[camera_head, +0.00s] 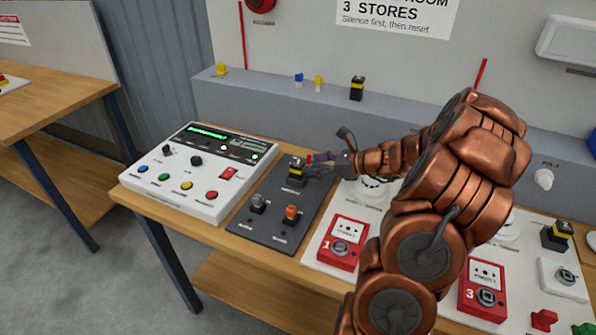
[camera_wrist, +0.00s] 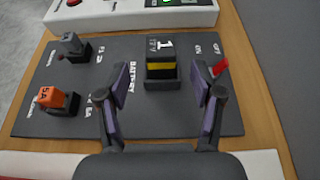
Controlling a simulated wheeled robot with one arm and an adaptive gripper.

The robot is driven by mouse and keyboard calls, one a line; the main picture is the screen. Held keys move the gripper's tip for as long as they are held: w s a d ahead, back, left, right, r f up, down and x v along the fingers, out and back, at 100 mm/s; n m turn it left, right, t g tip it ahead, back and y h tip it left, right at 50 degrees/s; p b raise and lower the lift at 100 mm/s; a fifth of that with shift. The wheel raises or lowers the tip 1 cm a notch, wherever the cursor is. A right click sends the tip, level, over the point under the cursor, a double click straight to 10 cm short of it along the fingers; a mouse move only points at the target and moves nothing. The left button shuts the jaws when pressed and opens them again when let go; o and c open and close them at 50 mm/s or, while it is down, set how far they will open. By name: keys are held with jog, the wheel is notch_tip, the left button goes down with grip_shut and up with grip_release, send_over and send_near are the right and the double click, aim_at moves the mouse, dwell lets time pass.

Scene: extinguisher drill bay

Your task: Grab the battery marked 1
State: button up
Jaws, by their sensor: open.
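The battery marked 1 (camera_wrist: 161,46) is a black block with a yellow band and a white 1 on its top. It sits upright in a dark holder labelled BATTERY on the dark panel (camera_wrist: 40,119). In the head view the battery (camera_head: 296,170) stands near the back of that panel. My gripper (camera_wrist: 160,81) is open and empty. Its two purple-padded fingers are spread to the left and right of the battery, with a visible gap on each side. The gripper (camera_head: 316,166) also shows in the head view, right beside the battery.
A red switch lever (camera_wrist: 221,67) stands close to the right finger. An orange plug (camera_wrist: 52,97) and a grey plug (camera_wrist: 72,44) are on the panel's left. A white control box (camera_head: 190,172) is beside the panel. Another black and yellow block (camera_head: 357,88) stands on the ledge.

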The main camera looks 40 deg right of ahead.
aim_at(303, 165)
jog(key=shift+r+p+x, duration=0.2)
jog(key=shift+p+x, duration=0.85)
jog(key=shift+x, duration=2)
jog(key=shift+w, duration=0.1)
grip_shut()
